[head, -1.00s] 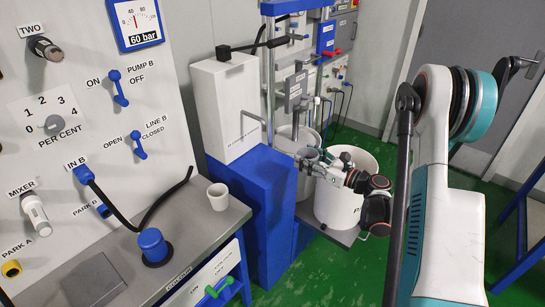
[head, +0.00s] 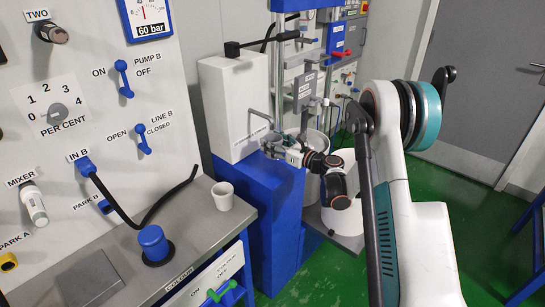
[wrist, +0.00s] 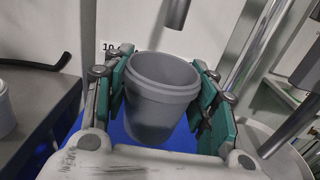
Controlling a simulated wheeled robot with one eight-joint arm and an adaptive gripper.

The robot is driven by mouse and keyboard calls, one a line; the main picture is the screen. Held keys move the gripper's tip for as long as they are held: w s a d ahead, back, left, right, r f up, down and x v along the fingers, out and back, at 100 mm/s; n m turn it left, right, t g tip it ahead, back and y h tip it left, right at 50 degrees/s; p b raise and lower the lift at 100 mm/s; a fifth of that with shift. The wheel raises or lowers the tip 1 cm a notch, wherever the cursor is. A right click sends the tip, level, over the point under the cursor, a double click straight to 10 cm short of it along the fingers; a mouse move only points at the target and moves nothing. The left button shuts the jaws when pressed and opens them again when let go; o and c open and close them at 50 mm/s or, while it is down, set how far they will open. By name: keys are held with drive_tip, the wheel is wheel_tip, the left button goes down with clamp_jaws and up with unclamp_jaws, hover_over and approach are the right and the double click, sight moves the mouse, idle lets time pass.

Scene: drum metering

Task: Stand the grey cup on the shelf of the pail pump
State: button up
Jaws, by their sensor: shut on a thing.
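My gripper (wrist: 165,100) is shut on the grey cup (wrist: 160,85), with a teal-padded finger on each side of it in the wrist view. The cup is roughly upright, mouth up and apparently empty. In the head view my gripper (head: 277,149) is at the right front of the white pump box (head: 232,105), and the cup is small and hard to make out there. The pail pump's blue stand (head: 255,200) juts out under the box; its blue surface (wrist: 180,138) shows behind and below the cup. A dark spout (wrist: 177,12) hangs above and beyond the cup.
A pale cup (head: 222,196) stands on the steel bench (head: 185,240) at left, near a blue knob (head: 152,243) and black hose. White pails (head: 345,215) and metal columns stand right of the blue stand, close to my arm.

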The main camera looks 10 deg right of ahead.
wheel_tip(320, 180, down, 5)
drive_tip(key=shift+r+b, duration=0.2)
drive_tip(key=shift+b, duration=0.95)
drive_tip(key=shift+w+a+f, duration=0.1)
drive_tip(key=shift+a+f, duration=0.05)
drive_tip(key=shift+f, duration=0.05)
drive_tip(key=shift+f, duration=0.1)
drive_tip(key=o, duration=1)
drive_tip(key=shift+o, duration=0.2)
drive_tip(key=shift+r, duration=0.2)
drive_tip(key=p+v, duration=0.3)
drive_tip(key=v, duration=0.9)
